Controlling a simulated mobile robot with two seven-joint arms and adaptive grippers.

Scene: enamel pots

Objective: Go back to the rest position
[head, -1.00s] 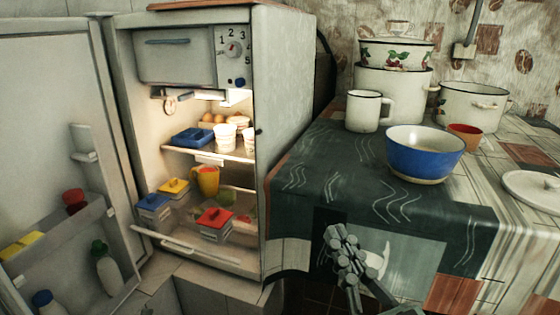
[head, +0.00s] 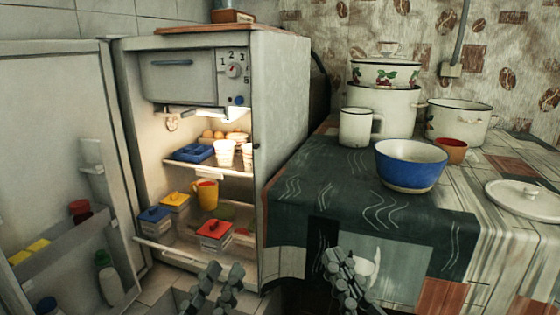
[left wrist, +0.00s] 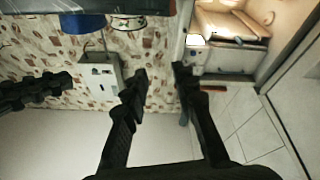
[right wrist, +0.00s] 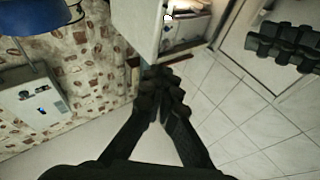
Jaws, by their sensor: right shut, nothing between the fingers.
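My left gripper (head: 214,284) is low in the head view, in front of the open fridge and apart from it. In the left wrist view its two fingers (left wrist: 160,76) stand apart with nothing between them. My right gripper (head: 345,272) is in front of the near side of the cloth-covered table. In the right wrist view its fingertips (right wrist: 163,84) are together, with nothing held. The two grippers are side by side with a gap between them.
The open fridge (head: 284,110) holds boxes, cups and a yellow pitcher (head: 205,192); its door (head: 50,140) hangs open at left. On the table stand a blue bowl (head: 410,170), a white mug (head: 356,127), pots (head: 458,120), an orange cup (head: 452,150) and a white lid (head: 525,198).

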